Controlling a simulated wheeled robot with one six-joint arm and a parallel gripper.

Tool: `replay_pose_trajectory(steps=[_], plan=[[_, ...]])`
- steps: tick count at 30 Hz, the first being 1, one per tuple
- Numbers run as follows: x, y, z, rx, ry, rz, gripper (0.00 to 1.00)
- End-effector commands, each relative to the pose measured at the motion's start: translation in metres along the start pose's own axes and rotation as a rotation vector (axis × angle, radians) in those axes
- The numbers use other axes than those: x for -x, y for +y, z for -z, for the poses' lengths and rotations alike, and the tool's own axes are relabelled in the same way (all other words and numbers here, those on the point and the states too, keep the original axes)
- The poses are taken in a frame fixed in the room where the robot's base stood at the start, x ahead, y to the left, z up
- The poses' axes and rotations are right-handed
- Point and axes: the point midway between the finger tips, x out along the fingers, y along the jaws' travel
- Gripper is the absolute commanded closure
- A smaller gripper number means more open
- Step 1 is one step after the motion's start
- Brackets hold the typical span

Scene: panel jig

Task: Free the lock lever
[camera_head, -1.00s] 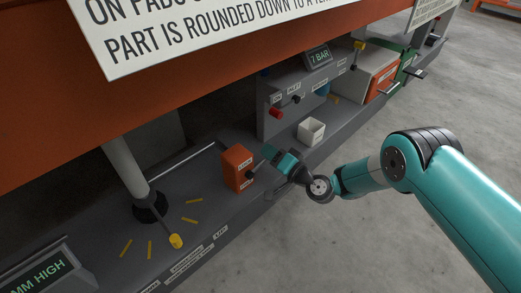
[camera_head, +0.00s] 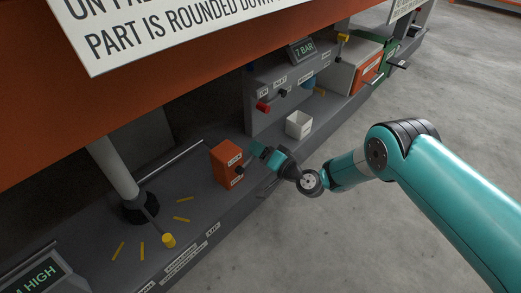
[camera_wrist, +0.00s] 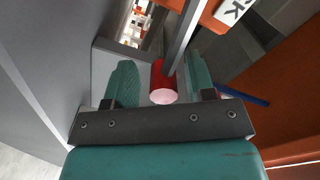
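The orange lock box (camera_head: 227,164) stands on the grey ledge, with a dark hub on its right side. Part of its orange face and label shows at the top of the wrist view (camera_wrist: 234,12). A flat grey lever bar (camera_wrist: 184,38) runs down to a red grip with a pale pink end (camera_wrist: 163,88). I take this to be the lock lever; its grip is hidden by my gripper in the head view. My gripper (camera_head: 258,151) is beside the box. In the wrist view its teal fingers (camera_wrist: 162,82) are apart, either side of the red grip, with gaps showing.
A white bin (camera_head: 299,124) and a panel with a red knob (camera_head: 263,107) stand behind my gripper. A yellow-tipped lever (camera_head: 168,240) is at the front left. The orange beam (camera_head: 150,95) hangs above the ledge. The floor at right is clear.

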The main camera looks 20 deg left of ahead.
Motion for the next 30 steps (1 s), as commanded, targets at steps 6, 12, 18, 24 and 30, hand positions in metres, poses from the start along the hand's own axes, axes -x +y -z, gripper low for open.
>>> replay_pose_trajectory(steps=[6,12,18,24,30], plan=[[0.003,-0.001,0.002,-0.002,0.003,0.000,0.50],[0.029,-0.004,0.005,-0.007,0.002,-0.004,0.50],[0.070,-0.008,0.006,-0.005,0.002,-0.002,0.50],[0.093,-0.008,0.007,-0.002,0.003,0.001,0.50],[0.109,-0.007,0.006,-0.002,0.003,0.000,0.50]])
